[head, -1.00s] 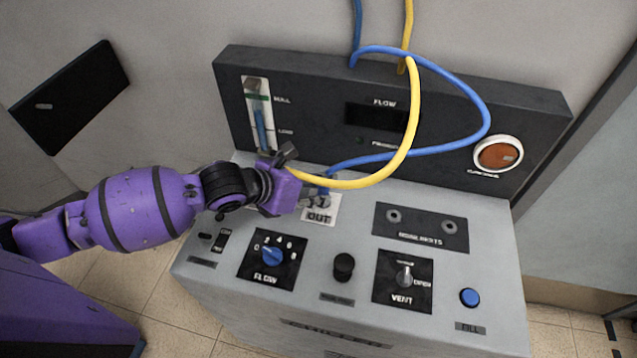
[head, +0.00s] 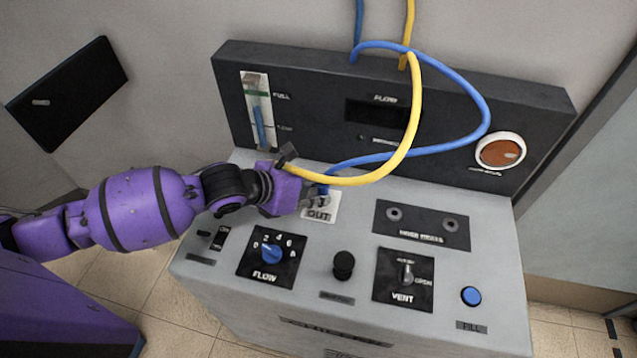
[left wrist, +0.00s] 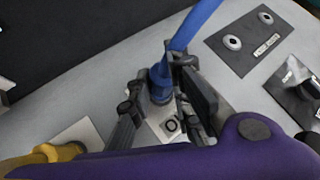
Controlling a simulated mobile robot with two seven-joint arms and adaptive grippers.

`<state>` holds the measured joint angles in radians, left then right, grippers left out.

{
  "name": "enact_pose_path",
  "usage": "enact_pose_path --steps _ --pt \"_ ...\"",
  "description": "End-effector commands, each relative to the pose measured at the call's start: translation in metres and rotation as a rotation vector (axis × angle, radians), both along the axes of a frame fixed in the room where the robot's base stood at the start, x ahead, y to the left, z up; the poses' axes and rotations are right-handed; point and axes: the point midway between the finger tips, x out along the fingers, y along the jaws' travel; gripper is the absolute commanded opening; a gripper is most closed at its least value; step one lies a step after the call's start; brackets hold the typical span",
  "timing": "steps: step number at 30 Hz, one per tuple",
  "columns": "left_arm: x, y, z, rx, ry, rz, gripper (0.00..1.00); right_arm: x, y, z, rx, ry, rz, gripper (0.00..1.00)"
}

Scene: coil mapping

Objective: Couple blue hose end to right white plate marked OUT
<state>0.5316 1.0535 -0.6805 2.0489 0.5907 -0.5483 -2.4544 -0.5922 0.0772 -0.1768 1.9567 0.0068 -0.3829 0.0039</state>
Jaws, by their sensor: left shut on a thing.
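The blue hose (head: 440,148) loops down from the wall to its end at the OUT plate. My left gripper (head: 318,195) is shut on the blue hose end (left wrist: 160,86), which stands roughly upright between its fingers in the left wrist view. The right white plate marked OUT (head: 320,212) lies directly under the hose end and is partly covered by the gripper. It also shows between the fingers in the left wrist view (left wrist: 168,127). Whether the end is seated in the plate's fitting is hidden. My right gripper is in neither view.
The yellow hose (head: 415,110) arches over the blue one and passes behind my gripper. Its end (left wrist: 45,153) is at another white plate (left wrist: 82,133). The hose rests panel (head: 421,225), flow knob (head: 271,253), black knob (head: 344,265) and vent switch (head: 407,274) stand nearby.

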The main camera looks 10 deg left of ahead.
Motion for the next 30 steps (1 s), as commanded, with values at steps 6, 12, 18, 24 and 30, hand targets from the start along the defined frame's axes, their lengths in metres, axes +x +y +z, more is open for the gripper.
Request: enact_pose_path --steps 6,12,18,24,30 --pt "0.0001 0.0001 -0.0044 -0.001 0.001 0.001 0.00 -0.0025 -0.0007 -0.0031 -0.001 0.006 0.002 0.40" --pt "0.0002 0.0002 -0.0080 0.000 0.000 0.000 0.00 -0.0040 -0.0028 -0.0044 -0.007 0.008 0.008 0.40" --pt "0.0002 0.0002 -0.0102 0.000 0.000 0.000 0.00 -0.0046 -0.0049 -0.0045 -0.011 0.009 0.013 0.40" --pt "0.0000 0.0002 -0.0103 0.000 0.000 0.000 0.00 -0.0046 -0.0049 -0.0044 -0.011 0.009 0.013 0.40" --pt "-0.0002 0.0002 -0.0106 0.000 0.001 0.000 0.00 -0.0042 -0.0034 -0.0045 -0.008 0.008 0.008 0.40"
